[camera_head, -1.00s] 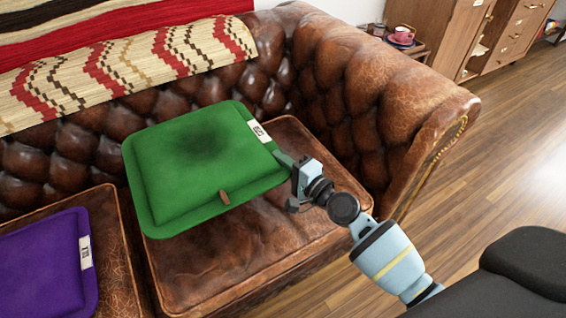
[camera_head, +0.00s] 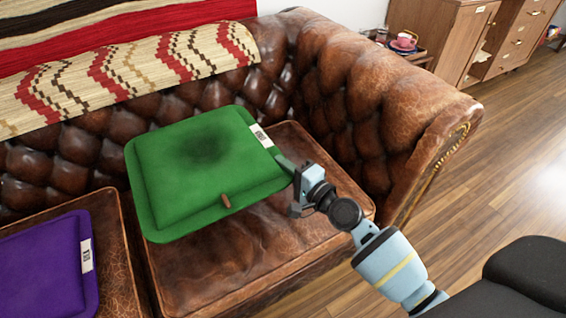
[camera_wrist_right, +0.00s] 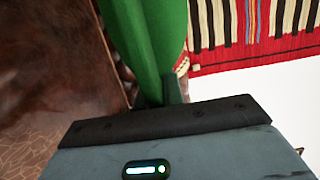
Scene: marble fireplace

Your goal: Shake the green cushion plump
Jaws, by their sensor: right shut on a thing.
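The green cushion (camera_head: 207,160) is above the right seat of the brown leather sofa, tilted, with a dark patch in its middle, a white label on its right edge and a small brown tab at its front edge. My right gripper (camera_head: 292,171) is shut on the cushion's right edge. In the right wrist view the cushion (camera_wrist_right: 148,40) rises from between the fingers (camera_wrist_right: 160,98), which are partly hidden. My left gripper is not in view.
A purple cushion (camera_head: 42,268) lies on the left seat. The sofa's tufted arm (camera_head: 385,100) stands right of my gripper. A striped blanket (camera_head: 130,75) covers the backrest. A cup (camera_head: 404,40) stands on a side table behind the sofa arm.

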